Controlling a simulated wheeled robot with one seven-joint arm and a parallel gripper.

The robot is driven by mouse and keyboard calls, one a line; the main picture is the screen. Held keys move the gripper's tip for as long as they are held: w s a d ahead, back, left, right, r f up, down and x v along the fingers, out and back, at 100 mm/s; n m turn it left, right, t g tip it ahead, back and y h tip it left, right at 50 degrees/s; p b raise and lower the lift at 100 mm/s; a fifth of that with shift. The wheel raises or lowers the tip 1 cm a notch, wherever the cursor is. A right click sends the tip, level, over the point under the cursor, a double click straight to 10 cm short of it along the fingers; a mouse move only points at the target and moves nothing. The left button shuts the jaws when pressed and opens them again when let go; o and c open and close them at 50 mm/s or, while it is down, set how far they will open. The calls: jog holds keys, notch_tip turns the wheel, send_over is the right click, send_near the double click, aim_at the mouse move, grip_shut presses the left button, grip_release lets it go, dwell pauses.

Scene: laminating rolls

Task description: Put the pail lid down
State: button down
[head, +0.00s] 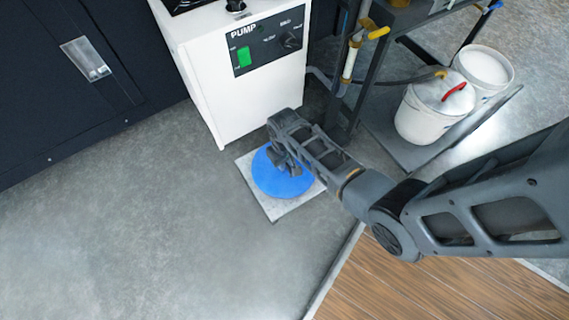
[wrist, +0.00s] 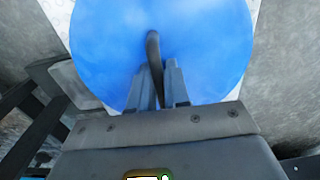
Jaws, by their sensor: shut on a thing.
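The pail lid (head: 284,184) is a round blue disc. It is over a pale square mat (head: 281,210) on the floor in front of the pump unit. I cannot tell whether it touches the mat. My gripper (head: 283,165) is above the lid. In the wrist view the lid (wrist: 205,45) fills the upper middle, with a dark handle (wrist: 153,45) rising from it. My gripper (wrist: 161,85) is shut on this handle, one finger on each side. The lid hides the middle of the mat.
The white pump unit (head: 270,95) stands just behind the mat. Two white pails (head: 425,118) (head: 490,67) stand on a low shelf (head: 405,152) at the right, near a hose and a dark frame. A dark cabinet (head: 60,100) is at the left. Grey floor (head: 150,230) is clear at front left.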

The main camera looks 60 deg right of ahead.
jog(key=shift+f, duration=0.4)
jog(key=shift+f, duration=0.2)
jog(key=c, duration=1.1)
grip_release()
jog(key=shift+r, duration=0.1)
